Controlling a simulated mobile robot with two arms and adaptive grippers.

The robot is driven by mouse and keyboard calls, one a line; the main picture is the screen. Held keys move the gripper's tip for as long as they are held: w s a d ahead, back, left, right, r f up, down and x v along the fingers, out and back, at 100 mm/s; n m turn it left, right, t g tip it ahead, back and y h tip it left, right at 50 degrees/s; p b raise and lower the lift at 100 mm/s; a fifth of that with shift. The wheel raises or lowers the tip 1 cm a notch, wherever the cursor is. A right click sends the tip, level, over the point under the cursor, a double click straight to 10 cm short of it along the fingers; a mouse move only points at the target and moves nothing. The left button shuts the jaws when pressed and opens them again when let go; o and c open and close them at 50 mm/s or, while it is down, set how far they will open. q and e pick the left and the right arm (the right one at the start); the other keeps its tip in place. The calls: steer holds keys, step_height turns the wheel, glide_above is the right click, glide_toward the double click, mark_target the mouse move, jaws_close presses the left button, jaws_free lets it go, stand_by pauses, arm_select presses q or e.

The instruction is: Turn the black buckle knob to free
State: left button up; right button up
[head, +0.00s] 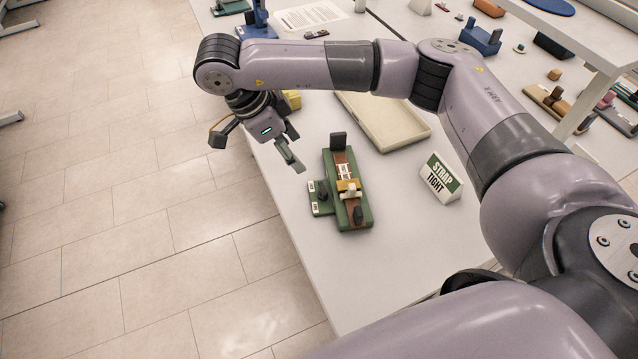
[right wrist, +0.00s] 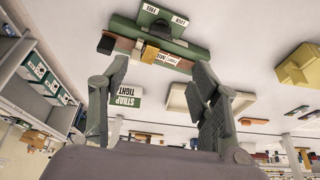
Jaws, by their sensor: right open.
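The black buckle knob (head: 323,190) sits on a small green side plate (head: 326,209) of a green strap fixture (head: 366,219). A brown strap with a yellow buckle (head: 347,185) lies along the fixture. In the right wrist view, seen upside down, the knob (right wrist: 160,28) shows beside the FREE label (right wrist: 151,8) and the LOCK label (right wrist: 180,19); which one it points at I cannot tell. My right gripper (head: 258,155) is open and empty, left of the fixture and apart from it. Its spread fingers (right wrist: 158,78) also show in the wrist view. My left gripper is out of view.
A STRAP TIGHT sign (head: 441,178) stands right of the fixture. A cream tray (head: 385,118) lies behind it, and a yellow block (head: 292,99) is partly hidden by my arm. The table's left edge runs below my right gripper. The table front is clear.

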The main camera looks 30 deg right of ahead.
glide_toward(322, 188)
steer(key=x, duration=0.2)
steer(key=p+x, duration=0.1)
steer(key=x, duration=0.4)
steer(key=shift+d+f+p, duration=0.2)
steer(key=shift+d+p, duration=0.05)
steer(key=shift+p, duration=0.15)
steer(key=shift+s+d+f, duration=0.1)
steer(key=shift+d+f, duration=0.1)
steer(key=shift+f, duration=0.4)
steer(key=shift+c, duration=0.4)
